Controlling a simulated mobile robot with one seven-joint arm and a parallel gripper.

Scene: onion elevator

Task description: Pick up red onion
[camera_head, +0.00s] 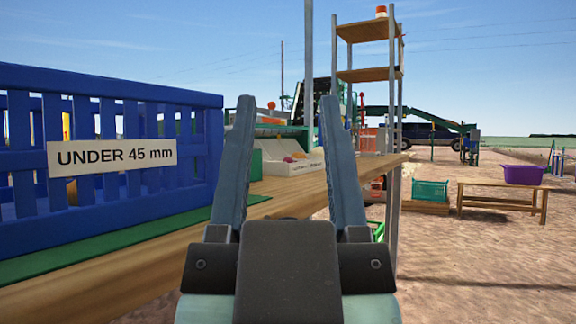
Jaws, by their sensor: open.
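My gripper (287,103) is open and empty in the middle of the head view, its two grey fingers spread and pointing forward and up. No red onion can be made out for certain. A small pinkish-red shape (290,159) shows in a white tray (280,168) on the wooden table, seen between my fingers and beyond them. It is too small to tell what it is.
A blue slatted crate (100,108) marked "UNDER 45 mm" stands at left on a green strip (120,240) along the wooden table (130,275). A shelf rack (367,75) stands beyond. At right are a bench (500,188), a purple tub (524,175) and a green crate (430,191).

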